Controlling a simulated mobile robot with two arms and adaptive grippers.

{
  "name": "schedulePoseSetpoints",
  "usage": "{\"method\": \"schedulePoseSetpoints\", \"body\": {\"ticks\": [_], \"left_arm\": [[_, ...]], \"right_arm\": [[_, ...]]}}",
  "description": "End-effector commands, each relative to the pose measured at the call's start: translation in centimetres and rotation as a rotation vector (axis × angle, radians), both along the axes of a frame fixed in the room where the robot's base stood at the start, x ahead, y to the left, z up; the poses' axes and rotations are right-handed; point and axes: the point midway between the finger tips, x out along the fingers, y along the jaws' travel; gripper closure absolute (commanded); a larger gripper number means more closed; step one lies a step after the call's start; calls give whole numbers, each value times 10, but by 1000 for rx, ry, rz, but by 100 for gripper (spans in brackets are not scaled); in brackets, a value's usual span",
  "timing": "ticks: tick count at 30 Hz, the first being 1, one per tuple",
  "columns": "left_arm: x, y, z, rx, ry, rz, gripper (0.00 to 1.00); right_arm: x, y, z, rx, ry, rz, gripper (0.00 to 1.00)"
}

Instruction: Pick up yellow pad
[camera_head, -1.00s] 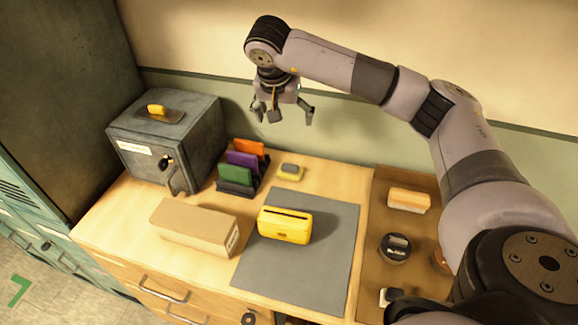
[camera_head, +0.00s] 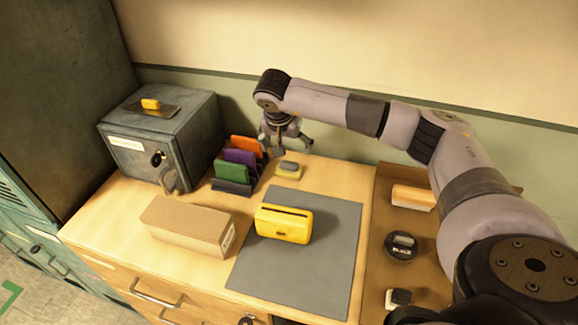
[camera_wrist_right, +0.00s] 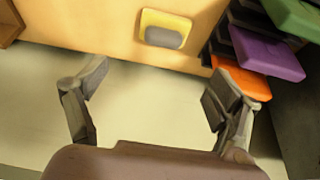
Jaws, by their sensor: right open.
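A small yellow pad (camera_head: 288,174) with a grey block on top lies on the wooden counter, behind the grey mat and beside the card rack. It also shows at the top of the right wrist view (camera_wrist_right: 150,20). My right gripper (camera_head: 288,148) is above and behind the pad, near the wall. In the right wrist view its two fingers (camera_wrist_right: 158,88) are wide apart with nothing between them, and the pad lies beyond them. Another small yellow piece (camera_head: 151,104) sits on top of the grey metal box. My left gripper is not in view.
The rack of orange, purple and green cards (camera_head: 236,172) stands close left of the pad. A grey metal box (camera_head: 135,160), a cardboard box (camera_head: 180,226) and a yellow slotted case (camera_head: 284,224) on the grey mat (camera_head: 330,255) are nearby. A brown tray (camera_head: 372,262) lies right.

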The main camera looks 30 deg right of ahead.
Motion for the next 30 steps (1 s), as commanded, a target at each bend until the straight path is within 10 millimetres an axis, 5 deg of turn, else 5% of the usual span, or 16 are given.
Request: {"method": "schedulePoseSetpoints", "body": {"ticks": [21,30], "left_arm": [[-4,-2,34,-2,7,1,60],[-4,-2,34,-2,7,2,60]], "right_arm": [[17,-18,-86,0,3,-1,14],[20,-20,-95,0,-1,1,14]]}}
